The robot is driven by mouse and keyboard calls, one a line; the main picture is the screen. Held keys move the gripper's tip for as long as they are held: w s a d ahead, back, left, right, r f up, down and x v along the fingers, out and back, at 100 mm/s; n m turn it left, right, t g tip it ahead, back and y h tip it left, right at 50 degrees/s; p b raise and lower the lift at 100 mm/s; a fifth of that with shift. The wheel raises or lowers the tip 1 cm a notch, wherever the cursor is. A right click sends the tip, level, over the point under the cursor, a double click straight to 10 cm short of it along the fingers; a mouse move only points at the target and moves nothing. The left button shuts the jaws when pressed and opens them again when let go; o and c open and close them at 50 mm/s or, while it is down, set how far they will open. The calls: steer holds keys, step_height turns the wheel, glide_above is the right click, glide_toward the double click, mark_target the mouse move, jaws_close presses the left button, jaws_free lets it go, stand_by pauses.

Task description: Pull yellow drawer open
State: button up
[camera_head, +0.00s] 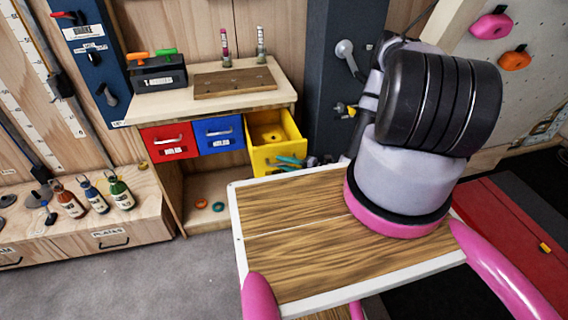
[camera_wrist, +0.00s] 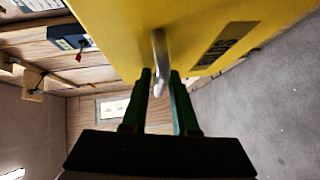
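The yellow drawer (camera_head: 275,158) stands pulled out of the cabinet, beside the closed red and blue drawers. Its inside shows, with a round yellow shape in it. In the wrist view the yellow drawer front (camera_wrist: 205,22) fills the top, with a dark label and a grey metal handle (camera_wrist: 159,48). My gripper (camera_wrist: 161,78) has its two dark green fingers on either side of this handle, close against it. In the head view the teal fingers of my gripper (camera_head: 291,161) are at the drawer's front; the rest of the gripper is largely hidden.
The red drawer (camera_head: 170,142) and blue drawer (camera_head: 217,133) are left of the yellow one. Grey floor (camera_head: 150,275) is free at the lower left. Bottles (camera_head: 95,193) stand on a low cabinet.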

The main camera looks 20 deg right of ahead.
steer(key=v, duration=1)
steer(key=shift+s+d, duration=0.25)
steer(key=shift+s, duration=0.05)
steer(key=w+a+r+n+g+y, duration=0.15)
steer(key=r+n+g, duration=0.45)
steer(key=r+n, duration=0.7)
steer(key=w+a+r+n+g+h, duration=0.1)
steer(key=w+r+n+g, duration=0.3)
steer(key=r+n, duration=0.95)
steer(key=s+r+n+t+h, duration=0.2)
steer(key=s+r+n, duration=0.3)
steer(key=r, duration=0.5)
steer(key=s+r+n+t+h, duration=0.2)
steer(key=s+r+n+h, duration=0.2)
steer(key=r, duration=0.6)
steer(key=s+r+n+t+h, duration=0.2)
steer(key=s+r+n+h, duration=0.2)
steer(key=r+n, duration=0.3)
step_height(320, 180, up, 4)
steer(key=shift+s+d+r, duration=0.1)
steer(key=shift+s+d, duration=0.1)
steer(key=shift+s, duration=0.6)
steer(key=shift+o, duration=0.3)
